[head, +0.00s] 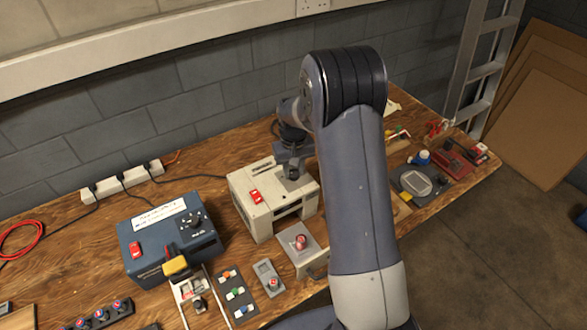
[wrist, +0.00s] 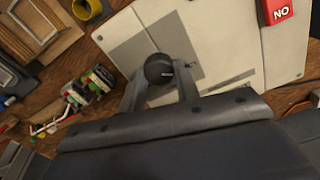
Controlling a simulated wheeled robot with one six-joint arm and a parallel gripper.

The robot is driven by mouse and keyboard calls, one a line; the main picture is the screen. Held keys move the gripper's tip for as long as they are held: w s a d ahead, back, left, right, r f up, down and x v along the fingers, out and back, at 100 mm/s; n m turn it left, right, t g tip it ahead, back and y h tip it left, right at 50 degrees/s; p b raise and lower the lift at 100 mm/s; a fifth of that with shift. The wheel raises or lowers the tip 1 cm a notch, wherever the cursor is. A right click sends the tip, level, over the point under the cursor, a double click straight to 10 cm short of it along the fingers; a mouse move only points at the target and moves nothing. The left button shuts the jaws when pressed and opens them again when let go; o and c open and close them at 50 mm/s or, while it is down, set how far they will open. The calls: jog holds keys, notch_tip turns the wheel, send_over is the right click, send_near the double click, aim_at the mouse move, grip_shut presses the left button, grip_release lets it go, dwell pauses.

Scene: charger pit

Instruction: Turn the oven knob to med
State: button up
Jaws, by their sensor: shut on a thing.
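The cream-white oven box (head: 262,215) stands on the wooden bench near the wall, with a red label on its top. It also shows in the wrist view (wrist: 225,45), where the label reads "NO". A round black knob (wrist: 158,70) sits on its panel, with a small light mark on it. My gripper (wrist: 160,78) has one finger on each side of the knob and is shut on it. In the head view my gripper (head: 292,168) is over the top of the oven box, and the knob is hidden there. No setting words around the knob are readable.
A dark blue box (head: 150,262) with a white label and its own knob stands left of the oven. A grey box with a red button (head: 301,242) is in front of it. A white power strip (head: 122,180) lies along the wall. Tools and small parts crowd the bench's right end.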

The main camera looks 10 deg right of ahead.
aim_at(294, 172)
jog(key=m+b, duration=0.2)
jog(key=m, duration=0.4)
jog(key=shift+f+b, duration=0.1)
jog(key=shift+b, duration=0.3)
jog(key=m+b, duration=0.1)
jog(key=m, duration=0.4)
jog(key=shift+d, duration=0.1)
jog(key=shift+m, duration=0.3)
jog(key=o, duration=1)
jog(key=shift+c, duration=0.2)
notch_tip(294, 172, up, 11)
jog(key=b, duration=0.1)
